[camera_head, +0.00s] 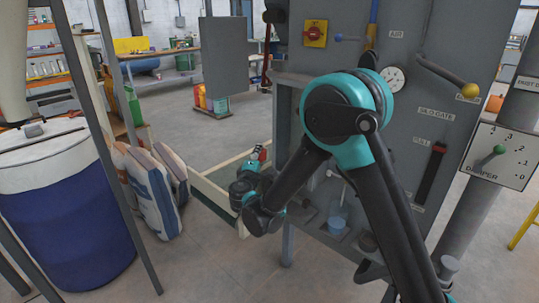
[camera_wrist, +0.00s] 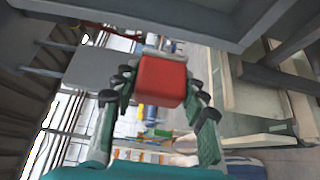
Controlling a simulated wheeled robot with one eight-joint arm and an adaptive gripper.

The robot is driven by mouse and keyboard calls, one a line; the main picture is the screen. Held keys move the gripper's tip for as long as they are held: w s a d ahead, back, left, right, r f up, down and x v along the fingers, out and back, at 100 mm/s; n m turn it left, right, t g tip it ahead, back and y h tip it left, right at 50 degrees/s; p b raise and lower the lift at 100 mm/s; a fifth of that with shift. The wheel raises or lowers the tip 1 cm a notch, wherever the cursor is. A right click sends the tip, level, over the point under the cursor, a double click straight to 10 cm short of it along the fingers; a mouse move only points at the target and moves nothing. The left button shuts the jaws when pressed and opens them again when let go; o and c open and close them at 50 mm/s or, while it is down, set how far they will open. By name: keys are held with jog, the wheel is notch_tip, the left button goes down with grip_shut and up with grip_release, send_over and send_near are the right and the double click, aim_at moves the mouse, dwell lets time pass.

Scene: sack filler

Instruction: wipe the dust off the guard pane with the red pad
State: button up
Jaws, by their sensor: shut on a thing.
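The red pad (camera_wrist: 162,82) is a small red block between the fingers of my gripper (camera_wrist: 160,86) in the wrist view. My gripper is shut on it. In the head view my gripper (camera_head: 254,164) is low, left of the grey machine, with a bit of the red pad (camera_head: 263,154) showing at its tip. An upright flat grey panel (camera_head: 224,56), which looks like the guard pane, stands above and beyond my gripper, apart from the pad. A grey panel (camera_wrist: 92,76) also shows left of the pad in the wrist view. I cannot make out dust on it.
The grey machine front (camera_head: 420,110) with a gauge, levers and labels stands at the right. A pale low frame (camera_head: 215,190) lies by my gripper. Sacks (camera_head: 153,190) and a blue drum (camera_head: 70,225) stand at the left. Floor is open between sacks and panel.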

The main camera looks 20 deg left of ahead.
jog(key=w+d+f, duration=0.1)
jog(key=w+d, duration=0.4)
jog(key=d, duration=0.1)
jog(key=shift+f, duration=0.15)
dwell(0.6)
jog(key=shift+w+d, duration=0.2)
jog(key=shift+w, duration=0.3)
jog(key=shift+w+d, duration=0.2)
jog(key=shift+w, duration=0.25)
dwell(0.7)
jog(key=shift+d, duration=0.1)
